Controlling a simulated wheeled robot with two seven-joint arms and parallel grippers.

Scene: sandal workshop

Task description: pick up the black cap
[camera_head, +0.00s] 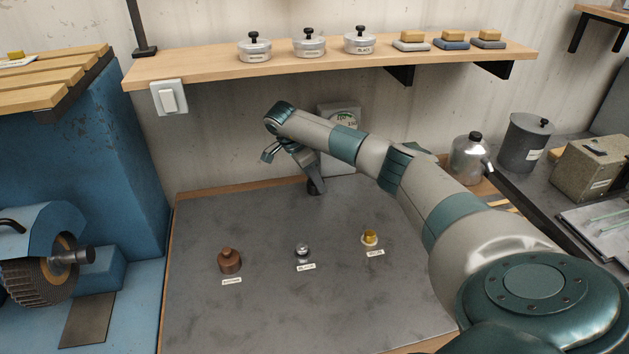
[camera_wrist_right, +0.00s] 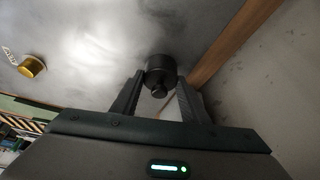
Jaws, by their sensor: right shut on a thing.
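The black cap (camera_wrist_right: 160,72) is a short dark cylinder with a narrower knob, between the two fingers of my right gripper (camera_wrist_right: 157,90) in the wrist view. In the head view, my right gripper (camera_head: 312,178) points down near the back edge of the grey work surface (camera_head: 250,310), with the black cap (camera_head: 316,188) at its tips. The gripper is shut on the cap. I cannot tell whether the cap touches the surface. My left gripper is not in view.
A brown cap (camera_head: 229,263), a silver cap (camera_head: 302,252) and a gold cap (camera_head: 370,238) stand nearer, with small labels. A wooden shelf (camera_head: 200,68) with tins is above. A metal can (camera_head: 470,165) stands at the right. The front surface is clear.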

